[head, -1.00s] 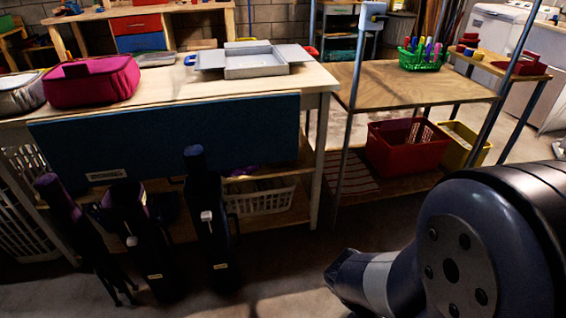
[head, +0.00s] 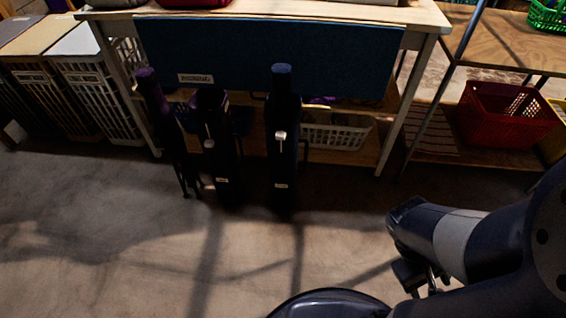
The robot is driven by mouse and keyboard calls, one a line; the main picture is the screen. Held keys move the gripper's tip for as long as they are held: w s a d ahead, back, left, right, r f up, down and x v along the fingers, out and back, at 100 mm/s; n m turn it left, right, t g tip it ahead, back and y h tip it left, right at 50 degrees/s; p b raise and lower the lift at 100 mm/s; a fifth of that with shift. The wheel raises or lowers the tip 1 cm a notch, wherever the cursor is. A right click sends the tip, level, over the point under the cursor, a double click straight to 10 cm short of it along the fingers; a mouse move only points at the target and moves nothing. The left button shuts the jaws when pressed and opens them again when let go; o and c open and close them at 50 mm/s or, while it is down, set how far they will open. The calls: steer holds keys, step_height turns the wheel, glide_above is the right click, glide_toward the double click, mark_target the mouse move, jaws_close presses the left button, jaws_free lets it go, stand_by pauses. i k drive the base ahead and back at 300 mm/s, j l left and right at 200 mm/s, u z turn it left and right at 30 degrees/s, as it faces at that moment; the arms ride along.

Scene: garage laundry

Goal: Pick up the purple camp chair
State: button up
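A slim folded camp chair (head: 161,108) with a purple top stands upright, leaning slightly, in front of the workbench at centre left; its thin dark feet reach the floor. Beside it on the right stand a dark bagged chair (head: 217,150) with a faint purple tint and a taller dark navy one (head: 283,140), both in shadow. My gripper (head: 424,282) is at the lower right, well apart from the chairs, partly hidden by my arm. Its fingers are too dark and small to tell whether they are open, and I see nothing held.
A blue panel (head: 270,55) hangs on the workbench front behind the chairs. White baskets (head: 335,130) sit on its lower shelf. Hampers (head: 80,85) stand at the left. A red basket (head: 505,115) sits on the right shelf. The concrete floor (head: 120,240) in front is clear.

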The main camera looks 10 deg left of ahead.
mark_target(170, 136)
steer(key=u, duration=1.55)
